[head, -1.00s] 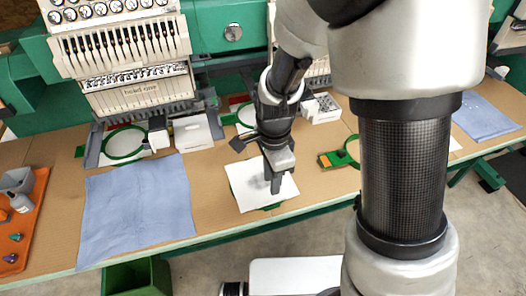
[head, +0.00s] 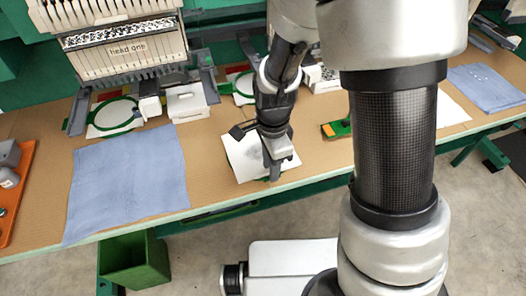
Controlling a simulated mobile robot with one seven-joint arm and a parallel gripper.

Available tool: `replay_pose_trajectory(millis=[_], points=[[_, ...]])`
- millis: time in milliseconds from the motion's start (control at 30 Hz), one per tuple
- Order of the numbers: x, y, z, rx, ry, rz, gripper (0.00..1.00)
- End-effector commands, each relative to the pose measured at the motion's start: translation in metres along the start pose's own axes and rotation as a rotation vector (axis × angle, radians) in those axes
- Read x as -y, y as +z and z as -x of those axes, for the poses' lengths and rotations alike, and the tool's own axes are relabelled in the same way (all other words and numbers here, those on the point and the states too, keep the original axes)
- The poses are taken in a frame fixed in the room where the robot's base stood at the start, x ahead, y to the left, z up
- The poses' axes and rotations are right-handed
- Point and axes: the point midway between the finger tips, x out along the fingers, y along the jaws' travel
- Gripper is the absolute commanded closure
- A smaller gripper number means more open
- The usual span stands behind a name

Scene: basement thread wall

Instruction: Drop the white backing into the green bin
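A white square sheet, the backing (head: 240,158), lies on the brown table in front of the middle machine, with a bit of green showing under its front edge. My gripper (head: 273,172) points down over the sheet's front right part and hides some of it. The fingers look close to the sheet, but I cannot tell whether they touch it or how far apart they are. The green bin (head: 135,262) stands on the floor before the table, below and left of the sheet, and its open top shows.
A blue cloth (head: 128,185) covers the table at left, beside an orange tray (head: 22,190). Embroidery machines (head: 125,50) stand along the back. A green hoop (head: 113,115) lies below the left one. Another blue cloth (head: 485,88) lies at far right.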

Motion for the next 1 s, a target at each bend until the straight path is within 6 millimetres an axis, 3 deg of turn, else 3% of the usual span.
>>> replay_pose_trajectory(millis=[100,267,567,1000], points=[[0.0,0.0,0.0,0.0,0.0,0.0,0.76],[0.0,0.0,0.0,0.0,0.001,0.0,1.0],[0.0,0.0,0.002,0.0,0.0,0.0,1.0],[0.0,0.0,0.036,0.0,0.001,0.0,1.0]])
